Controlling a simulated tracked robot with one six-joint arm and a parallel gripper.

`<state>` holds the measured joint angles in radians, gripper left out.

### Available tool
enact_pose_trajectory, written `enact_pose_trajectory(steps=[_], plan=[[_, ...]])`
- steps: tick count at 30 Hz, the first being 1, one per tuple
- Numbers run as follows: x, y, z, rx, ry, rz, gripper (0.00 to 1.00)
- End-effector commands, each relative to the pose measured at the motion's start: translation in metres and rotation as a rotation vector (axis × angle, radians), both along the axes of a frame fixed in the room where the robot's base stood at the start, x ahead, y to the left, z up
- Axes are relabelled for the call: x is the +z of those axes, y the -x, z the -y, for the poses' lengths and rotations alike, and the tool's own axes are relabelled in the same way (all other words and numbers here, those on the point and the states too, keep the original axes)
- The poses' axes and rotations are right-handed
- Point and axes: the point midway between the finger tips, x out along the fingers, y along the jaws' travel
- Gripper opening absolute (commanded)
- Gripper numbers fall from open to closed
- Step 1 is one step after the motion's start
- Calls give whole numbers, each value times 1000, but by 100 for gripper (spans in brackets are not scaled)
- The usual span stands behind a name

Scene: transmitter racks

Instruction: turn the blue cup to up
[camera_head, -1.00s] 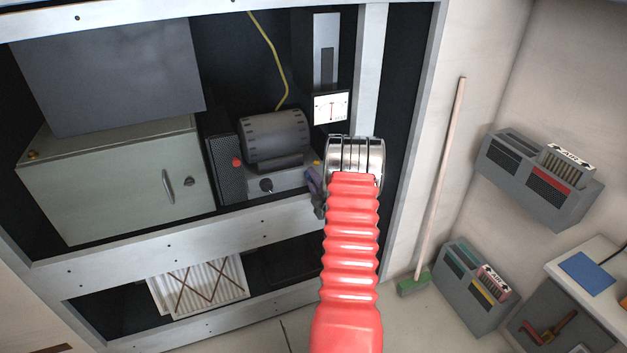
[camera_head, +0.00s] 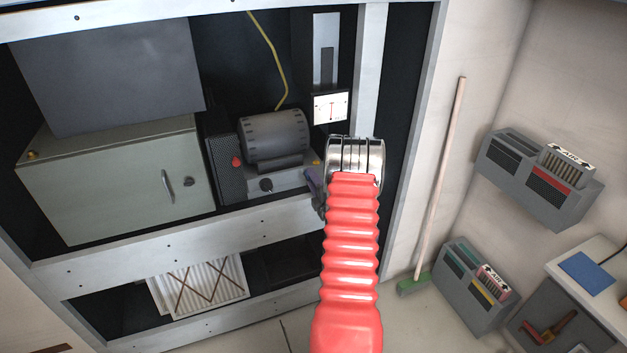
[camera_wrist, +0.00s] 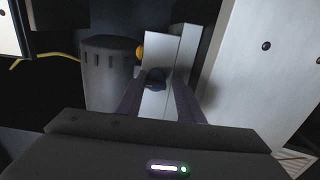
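I can make out no blue cup in either view. A dark round knob (camera_head: 266,186) sits on the front of a light grey metal box (camera_head: 290,181) under a dark ribbed motor drum (camera_head: 274,135). My gripper (camera_head: 314,184) shows beside the right end of this box, mostly hidden behind my red arm. In the wrist view, my gripper (camera_wrist: 158,104) has its two dark purple fingers spread apart. A dark knob (camera_wrist: 155,78) on a pale metal face shows in the gap between them, ahead of the tips. I cannot tell any contact.
A yellow knob (camera_wrist: 140,52) is close to the drum. A red button (camera_head: 236,162) is on the dark vented panel to its left. A pale metal post (camera_head: 371,60) and a white gauge (camera_head: 331,107) are near my arm. A grey-green cabinet (camera_head: 115,180) fills the left shelf.

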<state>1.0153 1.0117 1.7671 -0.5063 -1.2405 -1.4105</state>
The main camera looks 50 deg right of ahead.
Motion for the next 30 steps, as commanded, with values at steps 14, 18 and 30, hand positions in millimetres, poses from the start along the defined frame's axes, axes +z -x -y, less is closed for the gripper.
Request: enact_pose_trajectory(steps=[14, 18, 30], plan=[[3, 0, -1, 2, 5, 5, 43], [4, 8, -5, 2, 6, 6, 43], [3, 63, -36, 0, 3, 4, 43]])
